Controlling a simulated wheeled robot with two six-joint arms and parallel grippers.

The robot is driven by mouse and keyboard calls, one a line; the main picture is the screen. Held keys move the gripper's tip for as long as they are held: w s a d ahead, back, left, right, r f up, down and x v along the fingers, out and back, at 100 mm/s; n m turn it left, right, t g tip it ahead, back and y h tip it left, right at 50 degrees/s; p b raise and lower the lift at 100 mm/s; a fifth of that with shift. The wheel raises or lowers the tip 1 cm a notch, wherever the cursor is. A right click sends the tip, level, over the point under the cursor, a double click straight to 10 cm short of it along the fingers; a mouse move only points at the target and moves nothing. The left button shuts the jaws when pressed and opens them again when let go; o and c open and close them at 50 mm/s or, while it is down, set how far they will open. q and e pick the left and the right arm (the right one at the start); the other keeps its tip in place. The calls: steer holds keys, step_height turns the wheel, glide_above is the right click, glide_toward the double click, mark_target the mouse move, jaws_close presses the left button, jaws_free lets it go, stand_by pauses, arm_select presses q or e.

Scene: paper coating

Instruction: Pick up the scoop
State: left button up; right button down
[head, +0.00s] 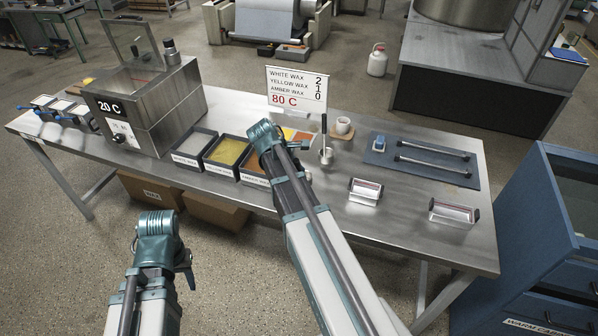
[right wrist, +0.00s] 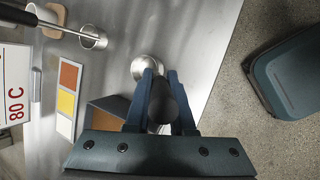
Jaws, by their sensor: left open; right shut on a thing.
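The scoop (right wrist: 147,67) shows in the right wrist view as a round metal bowl with a thick black handle. My right gripper (right wrist: 163,88) is shut on that handle, one blue finger on each side. In the head view my right gripper (head: 264,136) is over the table by the amber wax tray (head: 254,180); the scoop is mostly hidden there behind my arm. My left gripper (head: 158,224) is open and empty, in front of the table's near edge, over the floor.
A metal cup with a long dark handle (head: 326,155) stands right of my right gripper. White (head: 187,160) and yellow wax trays (head: 222,168) and a metal heater box (head: 150,110) are at left. A blue mat (head: 425,172) with bars lies at right.

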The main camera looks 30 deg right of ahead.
arm_select(q)
steer(key=shift+r+p, duration=0.45)
steer(key=shift+r, duration=0.3)
arm_select(e)
steer(key=s+a+r, duration=0.1)
steer(key=s+a, duration=0.9)
steer(key=a, duration=0.2)
steer(key=shift+s+r, duration=0.25)
steer(key=shift+w+a, duration=0.1)
steer(key=shift+a, duration=0.05)
